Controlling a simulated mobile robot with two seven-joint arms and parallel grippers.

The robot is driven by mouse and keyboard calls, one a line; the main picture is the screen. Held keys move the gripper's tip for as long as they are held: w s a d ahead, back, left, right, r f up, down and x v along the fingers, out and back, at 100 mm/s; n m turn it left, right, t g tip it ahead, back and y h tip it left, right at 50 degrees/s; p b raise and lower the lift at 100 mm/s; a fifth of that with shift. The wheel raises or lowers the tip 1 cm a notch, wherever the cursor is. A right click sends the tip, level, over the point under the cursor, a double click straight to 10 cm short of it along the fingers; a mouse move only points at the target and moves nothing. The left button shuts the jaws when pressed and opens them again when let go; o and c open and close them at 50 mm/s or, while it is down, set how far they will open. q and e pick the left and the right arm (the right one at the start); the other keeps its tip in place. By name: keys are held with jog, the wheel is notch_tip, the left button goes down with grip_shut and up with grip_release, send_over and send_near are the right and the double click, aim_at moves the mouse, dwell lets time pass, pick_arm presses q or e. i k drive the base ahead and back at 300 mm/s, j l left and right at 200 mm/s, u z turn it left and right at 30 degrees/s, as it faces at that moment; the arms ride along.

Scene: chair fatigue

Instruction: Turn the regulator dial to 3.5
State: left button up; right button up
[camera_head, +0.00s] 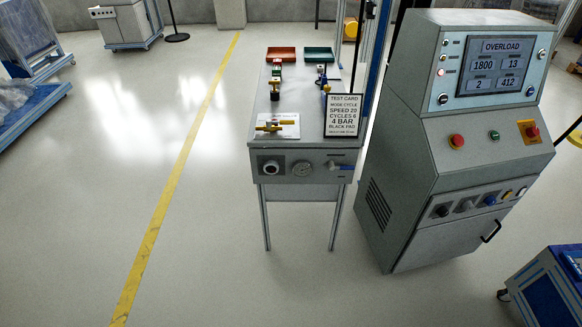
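A round dark knob with a pale ring (270,168) sits on the left of the grey bench's front panel; it looks like the regulator dial, but its marks are too small to read. A round pale gauge (303,169) sits just right of it; its needle cannot be read. A valve with a blue lever (340,167) is at the panel's right end. Neither of my grippers is in view, and nothing touches the dial.
The bench (262,128) carries a test card (343,115) that appears to read 4 bar, brass fittings (275,125), a red tray (281,54) and a green tray (318,54). A control cabinet (400,160) stands right, its screen (502,66) showing OVERLOAD. Floor in front is clear.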

aim_at(271, 167)
jog(key=i+l, duration=0.15)
jog(key=i, duration=0.2)
jog(key=i+l+u, duration=0.1)
jog(key=i, duration=0.25)
jog(key=i+l, duration=0.25)
jog(key=i, duration=0.15)
jog(key=u, duration=0.05)
